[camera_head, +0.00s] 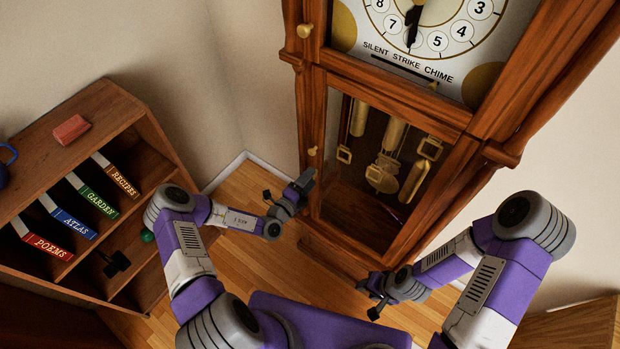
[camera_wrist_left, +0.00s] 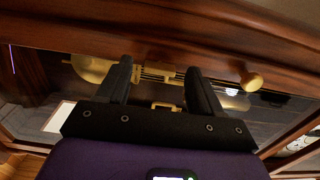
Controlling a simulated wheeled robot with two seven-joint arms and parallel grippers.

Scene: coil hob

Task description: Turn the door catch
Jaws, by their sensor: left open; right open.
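The tall wooden clock has a glazed lower door (camera_head: 365,165) that looks shut. A small round brass knob (camera_head: 312,151), seemingly its catch, sits on the door's left frame; it also shows in the left wrist view (camera_wrist_left: 251,81), to the right of both fingers. A second brass knob (camera_head: 305,31) is on the upper dial door. My left gripper (camera_head: 290,190) is open and empty, close to the clock's front left edge, below the lower knob. Its fingers (camera_wrist_left: 159,70) face the door. My right gripper (camera_head: 368,299) is open and empty before the clock's base.
A low bookcase (camera_head: 90,103) with several labelled books stands at the left, a red block (camera_head: 71,130) on top. Brass weights and a pendulum (camera_head: 383,174) hang behind the glass. Wooden floor (camera_head: 240,258) is bare between bookcase and clock.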

